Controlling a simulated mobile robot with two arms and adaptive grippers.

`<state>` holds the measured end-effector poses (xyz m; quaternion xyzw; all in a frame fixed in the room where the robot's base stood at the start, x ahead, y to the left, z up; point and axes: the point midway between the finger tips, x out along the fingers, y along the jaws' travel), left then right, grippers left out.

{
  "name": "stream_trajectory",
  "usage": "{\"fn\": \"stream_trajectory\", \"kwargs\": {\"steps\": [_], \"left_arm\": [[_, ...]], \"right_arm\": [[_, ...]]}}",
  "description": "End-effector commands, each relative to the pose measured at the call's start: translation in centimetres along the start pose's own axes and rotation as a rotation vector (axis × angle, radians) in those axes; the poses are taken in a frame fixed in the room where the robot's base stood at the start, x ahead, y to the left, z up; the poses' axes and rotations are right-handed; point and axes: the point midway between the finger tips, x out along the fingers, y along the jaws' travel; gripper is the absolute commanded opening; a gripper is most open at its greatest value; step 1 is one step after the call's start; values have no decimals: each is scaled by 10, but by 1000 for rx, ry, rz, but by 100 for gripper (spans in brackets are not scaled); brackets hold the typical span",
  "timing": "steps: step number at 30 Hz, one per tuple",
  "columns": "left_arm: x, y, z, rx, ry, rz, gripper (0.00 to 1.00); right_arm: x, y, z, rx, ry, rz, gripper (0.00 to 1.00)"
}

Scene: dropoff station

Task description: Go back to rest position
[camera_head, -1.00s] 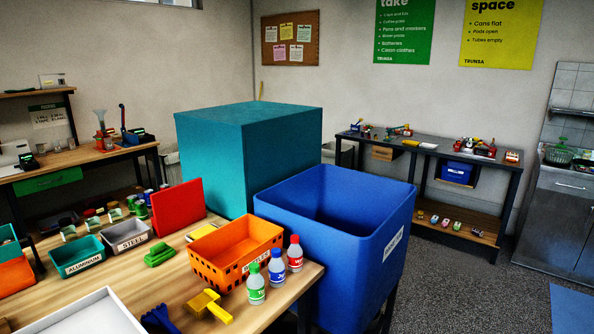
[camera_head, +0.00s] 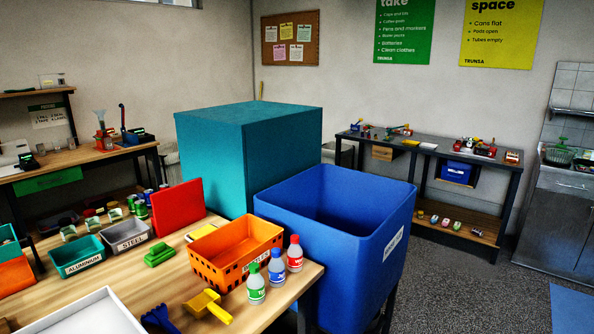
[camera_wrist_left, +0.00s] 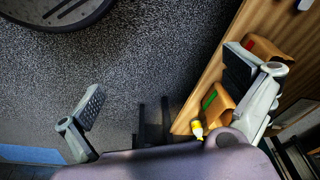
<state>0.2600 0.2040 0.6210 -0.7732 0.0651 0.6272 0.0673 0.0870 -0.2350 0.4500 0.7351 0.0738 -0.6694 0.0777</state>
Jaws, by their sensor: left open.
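My left gripper (camera_wrist_left: 168,105) shows in the left wrist view with its two fingers spread wide apart and nothing between them. Grey speckled floor (camera_wrist_left: 150,50) lies behind the gap between the fingers. A wooden surface with orange items (camera_wrist_left: 218,103) is behind and beside the right-hand finger. I cannot tell whether that finger touches anything. Neither gripper shows in the head view, and my right gripper is in no view.
In the head view, a wooden table (camera_head: 185,285) holds an orange crate (camera_head: 235,255), several bottles (camera_head: 277,268) and small trays (camera_head: 78,257). A blue bin (camera_head: 350,240) and a teal box (camera_head: 248,155) stand behind it. Open floor (camera_head: 450,290) lies at the right.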

Motion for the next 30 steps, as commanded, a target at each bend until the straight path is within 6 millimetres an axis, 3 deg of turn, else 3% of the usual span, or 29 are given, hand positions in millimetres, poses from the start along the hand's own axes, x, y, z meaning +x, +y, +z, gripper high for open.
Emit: {"fn": "stream_trajectory", "kwargs": {"steps": [3, 9, 16, 21, 30], "left_arm": [[45, 3, 38, 5, -33, 4, 100], [99, 6, 109, 15, -72, 8, 100], [127, 6, 181, 24, -105, 10, 100], [131, 6, 204, 27, -113, 11, 100], [131, 6, 206, 27, -114, 11, 100]], "right_arm": [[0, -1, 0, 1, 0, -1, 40], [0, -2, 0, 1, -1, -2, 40], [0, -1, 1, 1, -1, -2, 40], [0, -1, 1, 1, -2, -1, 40], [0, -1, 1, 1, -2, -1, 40]]}}
